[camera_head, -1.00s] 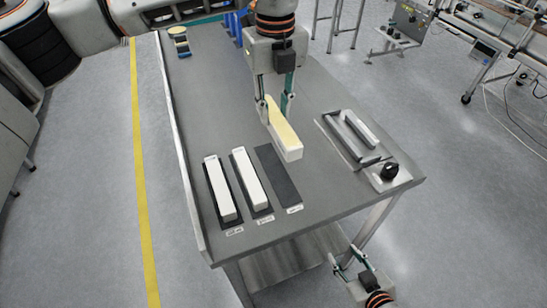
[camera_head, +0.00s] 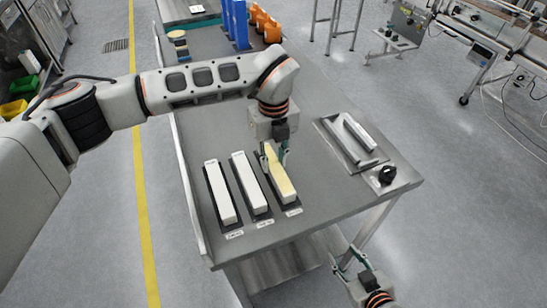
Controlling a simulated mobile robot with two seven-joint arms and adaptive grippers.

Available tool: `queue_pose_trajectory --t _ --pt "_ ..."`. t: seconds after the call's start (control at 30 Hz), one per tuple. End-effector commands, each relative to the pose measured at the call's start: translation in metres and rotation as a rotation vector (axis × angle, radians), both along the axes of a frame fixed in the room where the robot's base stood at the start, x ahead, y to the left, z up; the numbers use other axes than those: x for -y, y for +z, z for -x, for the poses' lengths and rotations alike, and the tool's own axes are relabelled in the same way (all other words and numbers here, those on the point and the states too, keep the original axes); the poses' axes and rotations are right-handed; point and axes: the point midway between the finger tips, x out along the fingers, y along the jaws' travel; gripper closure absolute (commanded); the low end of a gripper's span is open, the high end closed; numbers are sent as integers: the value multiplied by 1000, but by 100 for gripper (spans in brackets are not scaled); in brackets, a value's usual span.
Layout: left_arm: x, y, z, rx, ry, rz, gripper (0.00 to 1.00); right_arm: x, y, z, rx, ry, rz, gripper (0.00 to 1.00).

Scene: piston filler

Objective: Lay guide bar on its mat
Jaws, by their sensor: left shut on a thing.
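The guide bar (camera_head: 283,188), a long pale bar with a yellowish top, is in my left gripper (camera_head: 274,160). The gripper is shut on its far part, pointing down from above. The bar lies lengthwise over the rightmost dark mat (camera_head: 293,211), covering most of it; I cannot tell whether it touches the mat. My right gripper (camera_head: 345,262) is low at the bottom of the view, beyond the table's front edge. Its fingers are apart and nothing shows between them.
Two white bars, left (camera_head: 220,192) and middle (camera_head: 249,183), lie on their own dark mats beside the guide bar. A metal tray (camera_head: 334,145) with bars and a black knob (camera_head: 387,175) are to the right. Blue holders (camera_head: 236,22) stand at the back.

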Motion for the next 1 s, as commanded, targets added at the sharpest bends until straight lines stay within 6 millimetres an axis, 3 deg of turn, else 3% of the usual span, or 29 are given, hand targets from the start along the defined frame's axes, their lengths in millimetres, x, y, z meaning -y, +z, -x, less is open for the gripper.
queue_pose_trajectory --t 0.33,0.37,0.4,0.77,1.0 --pt "0 -3 -1 3 0 1 100 0 -3 0 -1 0 0 60" --pt "0 -3 -1 1 0 1 72 0 -3 0 -1 0 0 60" --pt "0 -3 -1 2 0 0 61 0 -3 1 -2 0 1 60" --pt "0 -1 -1 2 0 0 60 0 -3 1 -4 0 1 60" --pt "0 25 -3 8 -1 1 60 0 -6 1 -5 0 1 60"
